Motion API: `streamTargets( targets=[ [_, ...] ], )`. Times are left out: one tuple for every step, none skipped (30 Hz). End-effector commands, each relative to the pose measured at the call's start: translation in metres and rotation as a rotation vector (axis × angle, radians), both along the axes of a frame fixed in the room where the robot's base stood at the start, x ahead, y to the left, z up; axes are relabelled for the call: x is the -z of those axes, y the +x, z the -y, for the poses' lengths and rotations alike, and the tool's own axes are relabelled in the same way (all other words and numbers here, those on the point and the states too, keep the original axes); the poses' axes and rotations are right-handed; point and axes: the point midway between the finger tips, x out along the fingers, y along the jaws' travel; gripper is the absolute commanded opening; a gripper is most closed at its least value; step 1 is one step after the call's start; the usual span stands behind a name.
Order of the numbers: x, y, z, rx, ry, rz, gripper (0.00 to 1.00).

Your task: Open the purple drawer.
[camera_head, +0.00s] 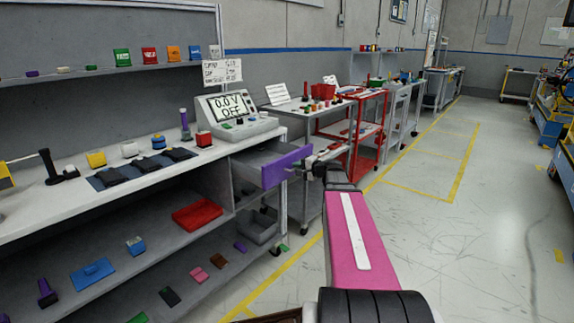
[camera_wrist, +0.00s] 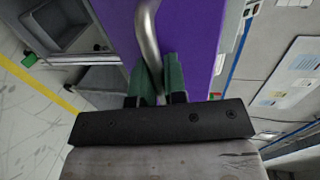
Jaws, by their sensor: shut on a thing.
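The purple drawer (camera_head: 287,166) is in the workbench, under the right end of the worktop. It stands partly pulled out, with its grey side and inside showing behind the purple front. In the wrist view the purple front (camera_wrist: 200,40) fills the middle, with a curved metal handle (camera_wrist: 147,35) on it. My gripper (camera_wrist: 159,82) has its two green fingers on either side of the handle and is shut on it. In the head view my gripper (camera_head: 311,168) is at the drawer's front, small and partly hard to make out.
The worktop (camera_head: 60,205) holds a meter (camera_head: 236,117) reading 0.0 V OFF and several small items. A red tray (camera_head: 203,215) and a grey bin (camera_head: 260,228) are on the lower shelf. A red cart (camera_head: 365,130) stands beyond. The floor to the right is clear.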

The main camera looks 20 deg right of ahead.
Motion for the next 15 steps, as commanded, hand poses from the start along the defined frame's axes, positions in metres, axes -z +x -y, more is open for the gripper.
streamTargets(
  targets=[
    [0.0,-0.009,0.005,0.002,0.0,0.0,0.0],
    [0.0,-0.012,0.007,0.002,0.0,0.0,0.0],
    [0.0,-0.015,0.009,0.001,0.0,0.0,0.0],
    [0.0,-0.017,0.011,0.001,0.0,0.0,0.0],
    [0.0,-0.019,0.013,0.001,0.0,0.0,0.0],
    [0.0,-0.021,0.015,0.001,0.0,0.0,0.0],
    [0.0,-0.023,0.016,0.001,0.0,0.0,0.0],
    [0.0,-0.024,0.017,0.001,0.0,0.0,0.0],
    [0.0,-0.025,0.018,0.001,0.0,0.0,0.0],
    [0.0,-0.025,0.018,0.001,0.0,0.0,0.0],
    [0.0,-0.026,0.019,0.001,0.0,0.0,0.0],
    [0.0,-0.026,0.019,0.0,0.0,0.0,0.0],
    [0.0,-0.026,0.019,0.0,0.0,0.0,0.0],
    [0.0,-0.026,0.019,0.0,0.0,0.0,0.0],
    [0.0,-0.026,0.019,0.0,0.0,0.0,0.0]
  ],
)
